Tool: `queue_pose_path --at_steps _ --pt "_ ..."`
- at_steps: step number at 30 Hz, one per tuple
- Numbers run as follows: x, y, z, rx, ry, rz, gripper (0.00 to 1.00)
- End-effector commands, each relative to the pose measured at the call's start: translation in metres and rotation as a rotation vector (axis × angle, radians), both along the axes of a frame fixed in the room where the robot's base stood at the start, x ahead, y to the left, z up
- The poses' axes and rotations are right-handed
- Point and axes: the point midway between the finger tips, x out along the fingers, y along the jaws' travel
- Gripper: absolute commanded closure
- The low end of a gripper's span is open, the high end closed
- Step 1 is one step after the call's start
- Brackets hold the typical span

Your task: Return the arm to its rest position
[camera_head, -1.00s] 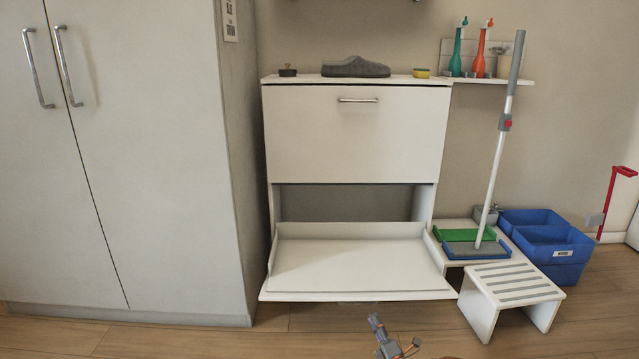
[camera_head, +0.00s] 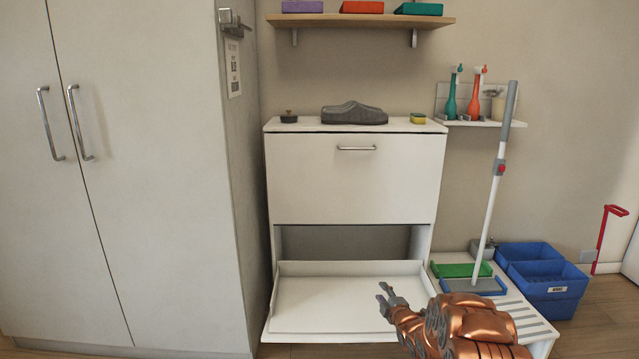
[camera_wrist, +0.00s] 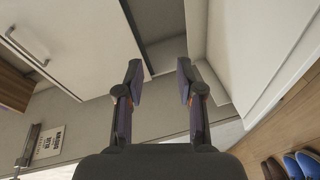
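My gripper (camera_head: 386,300) is in the lower middle of the head view, in front of the lowered lower flap (camera_head: 300,318) of the white cabinet (camera_head: 350,180). My copper-coloured arm reaches in from the bottom right. In the wrist view the two dark fingers of my gripper (camera_wrist: 159,72) stand apart with nothing between them, so it is open and empty. The gripper appears in front of the flap in the picture; I cannot tell its exact gap from it.
A tall grey cupboard (camera_head: 150,200) fills the left. A grey shoe (camera_head: 354,114) lies on the white cabinet. A mop (camera_head: 494,190), blue bins (camera_head: 550,292) and a striped step (camera_head: 528,325) stand at right. A wooden shelf (camera_head: 360,20) hangs above. Shoes (camera_wrist: 290,166) show in the wrist view.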

Motion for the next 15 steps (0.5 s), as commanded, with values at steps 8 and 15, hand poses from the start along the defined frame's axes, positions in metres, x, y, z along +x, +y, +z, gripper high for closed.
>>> queue_pose_path --at_steps 8,15 --pt "-0.019 -0.008 0.086 0.091 0.195 -0.101 0.63" --pt "-0.054 -0.015 0.147 0.176 0.366 -0.208 0.63"
